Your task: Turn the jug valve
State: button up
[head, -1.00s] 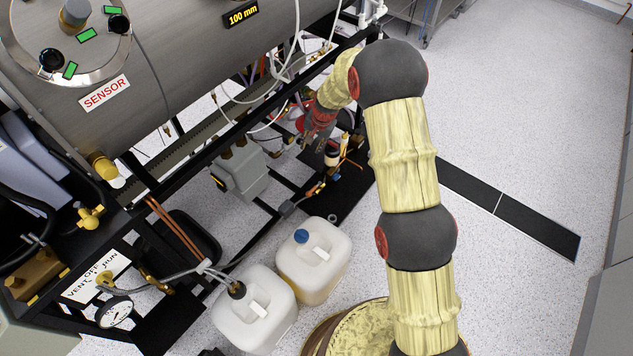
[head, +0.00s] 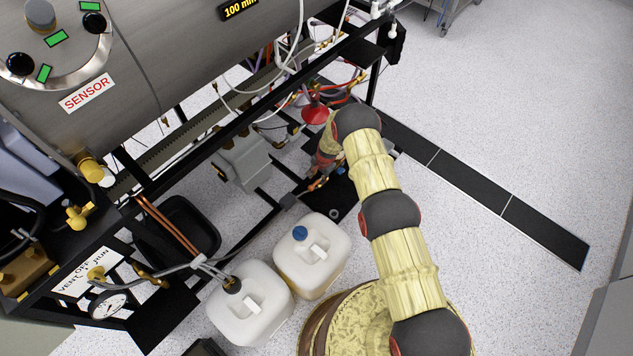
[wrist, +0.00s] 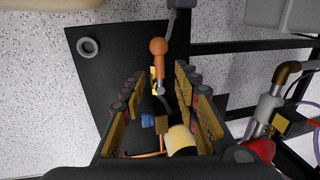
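An orange ball-ended lever (wrist: 158,47) shows in the wrist view, above a black plate (wrist: 100,75). It appears to be the valve handle. My gripper (wrist: 160,76) is open, with a row of finger pads on each side of the lever's lower part; I cannot tell whether they touch it. A small blue part (wrist: 148,120) and a pale cylinder (wrist: 181,140) lie between the fingers, lower in the picture. In the head view an orange part (head: 318,183) shows just below my gripper (head: 326,165), which is partly hidden by my arm.
Two white jugs stand on the floor, one with a blue cap (head: 300,233) and one with tubes (head: 250,305). A black frame (head: 225,125) runs above the gripper area. A red funnel (head: 316,114) and hoses are close by.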

aim_at(315, 184)
jog(key=f, duration=0.2)
jog(key=f+b, duration=0.1)
jog(key=f, duration=0.1)
jog(key=f+b, duration=0.1)
jog(key=f, duration=0.1)
jog(key=shift+w+a+f, duration=0.1)
jog(key=shift+w+a, duration=0.3)
jog(key=shift+c, duration=1.2)
grip_shut()
